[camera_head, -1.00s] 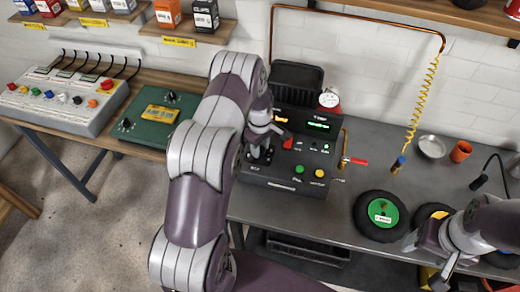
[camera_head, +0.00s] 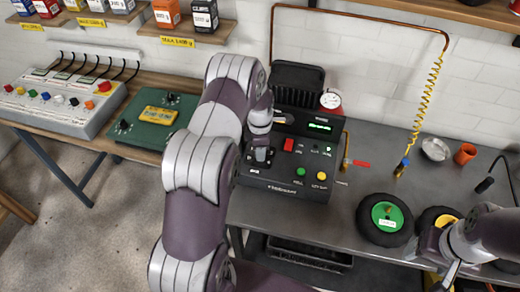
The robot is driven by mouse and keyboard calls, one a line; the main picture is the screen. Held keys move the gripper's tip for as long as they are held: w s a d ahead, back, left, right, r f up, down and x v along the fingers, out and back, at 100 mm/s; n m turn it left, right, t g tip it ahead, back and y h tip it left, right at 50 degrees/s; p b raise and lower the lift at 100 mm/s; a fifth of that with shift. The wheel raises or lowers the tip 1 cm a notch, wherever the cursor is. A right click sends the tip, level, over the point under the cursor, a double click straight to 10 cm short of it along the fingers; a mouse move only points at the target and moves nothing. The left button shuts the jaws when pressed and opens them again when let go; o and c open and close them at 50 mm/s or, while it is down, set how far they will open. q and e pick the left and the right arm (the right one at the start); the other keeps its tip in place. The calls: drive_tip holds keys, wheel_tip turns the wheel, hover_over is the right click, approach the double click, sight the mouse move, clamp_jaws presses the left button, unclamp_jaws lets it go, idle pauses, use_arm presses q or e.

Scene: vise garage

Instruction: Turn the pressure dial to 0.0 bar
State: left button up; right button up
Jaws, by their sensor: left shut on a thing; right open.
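The black control unit (camera_head: 284,186) stands on the grey workbench, with a green display (camera_head: 319,127), a red switch (camera_head: 288,145), and green and yellow buttons on its sloped face. My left gripper (camera_head: 261,156) is at the left part of this face, pointing down, shut on what looks like the pressure dial; the dial itself is mostly hidden by the gripper and arm. The display digits are too small to read. A round white gauge (camera_head: 330,100) sits on top at the right. My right gripper (camera_head: 447,276) is open and empty at the lower right, near the bench's front edge.
A black wheel with a green hub (camera_head: 385,219) lies on the bench, with another wheel partly behind my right arm. A yellow coiled hose (camera_head: 426,100) hangs at the right. A red-handled valve (camera_head: 358,163) sticks out beside the unit.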

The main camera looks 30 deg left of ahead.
use_arm(q)
drive_tip(key=shift+r+n, duration=0.1)
drive_tip(key=shift+n, duration=0.3)
drive_tip(key=o, duration=1)
wheel_tip(320, 180, up, 13)
drive_tip(key=shift+f+b, duration=0.15)
drive_tip(key=shift+b, duration=1.05)
